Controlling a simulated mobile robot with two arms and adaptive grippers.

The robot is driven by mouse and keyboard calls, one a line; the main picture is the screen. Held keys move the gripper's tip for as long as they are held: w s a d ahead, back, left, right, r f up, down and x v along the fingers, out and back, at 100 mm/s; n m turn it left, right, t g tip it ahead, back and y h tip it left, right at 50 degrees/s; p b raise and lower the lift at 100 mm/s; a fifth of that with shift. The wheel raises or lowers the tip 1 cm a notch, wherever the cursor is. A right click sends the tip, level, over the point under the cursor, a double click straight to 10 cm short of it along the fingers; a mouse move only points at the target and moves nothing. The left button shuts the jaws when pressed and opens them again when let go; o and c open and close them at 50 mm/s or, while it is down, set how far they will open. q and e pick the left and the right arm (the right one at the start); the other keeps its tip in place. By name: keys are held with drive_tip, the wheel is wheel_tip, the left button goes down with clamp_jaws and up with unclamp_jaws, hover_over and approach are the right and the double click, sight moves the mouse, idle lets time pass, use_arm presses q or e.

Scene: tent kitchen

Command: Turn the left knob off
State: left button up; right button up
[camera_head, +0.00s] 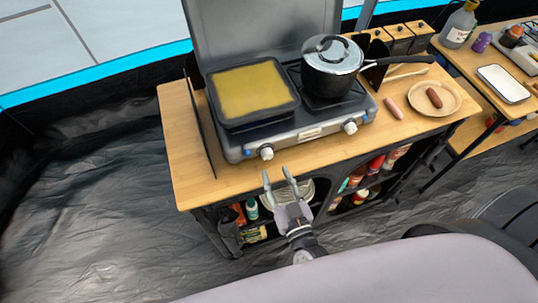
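The left knob (266,152) is a white knob on the front of the camping stove (300,138). A second white knob (350,127) is at the stove's right front. My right gripper (277,173) is just below and in front of the left knob, with its fingers pointing up toward the stove front. Its two fingers are apart, with nothing between them, and they appear clear of the knob. How far the knob is turned is too small to tell. My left gripper is not in view.
A griddle pan with yellow content (252,90) is on the left burner; a lidded pot (331,68) is on the right. A plate (453,100) with a sausage sits right of the stove on the wooden counter (190,150). Shelves with bottles and cans are below.

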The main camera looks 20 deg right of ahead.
sight(269, 158)
drive_tip(key=w, duration=0.6)
drive_tip(key=shift+w+p, duration=0.2)
drive_tip(key=shift+p, duration=0.2)
drive_tip(key=c, duration=0.9)
drive_tip(key=shift+o, duration=0.2)
